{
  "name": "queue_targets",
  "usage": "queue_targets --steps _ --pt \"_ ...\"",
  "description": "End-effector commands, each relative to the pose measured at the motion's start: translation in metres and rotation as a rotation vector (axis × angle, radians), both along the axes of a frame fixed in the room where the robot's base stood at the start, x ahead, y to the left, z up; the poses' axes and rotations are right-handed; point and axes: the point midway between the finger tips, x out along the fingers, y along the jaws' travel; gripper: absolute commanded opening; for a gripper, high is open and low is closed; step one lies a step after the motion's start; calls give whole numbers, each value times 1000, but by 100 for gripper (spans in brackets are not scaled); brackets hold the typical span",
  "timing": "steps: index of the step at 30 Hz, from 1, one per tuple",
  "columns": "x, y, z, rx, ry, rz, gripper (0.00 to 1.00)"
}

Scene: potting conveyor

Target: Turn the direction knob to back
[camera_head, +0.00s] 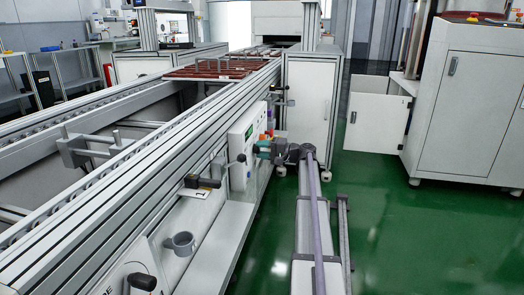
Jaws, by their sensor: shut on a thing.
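A white control panel (238,173) is mounted on the side of the conveyor, with a small green display (249,132) and coloured controls on it. My gripper (258,148) reaches the panel from the right and is shut at its face, below the orange and red controls (264,136). The direction knob is hidden by the gripper at this spot, so its pointing direction cannot be read.
The conveyor (150,165) runs away to the back, with reddish trays (215,70) on it. A lever with a black grip (208,183) and a grey ring holder (181,243) stick out on its side. A white cabinet (312,100) stands behind my arm. The green floor (430,240) at right is clear.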

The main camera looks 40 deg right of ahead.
Motion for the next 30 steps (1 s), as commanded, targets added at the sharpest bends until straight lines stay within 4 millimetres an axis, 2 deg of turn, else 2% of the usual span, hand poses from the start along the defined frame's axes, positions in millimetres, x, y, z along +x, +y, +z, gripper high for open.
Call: queue_targets --steps 9,24,25,30 --pt "0 0 0 -95 -75 0 16" --pt "0 0 0 -112 -88 0 16" --pt "0 0 0 -112 -88 0 41" --pt "0 0 0 -111 -87 0 57"
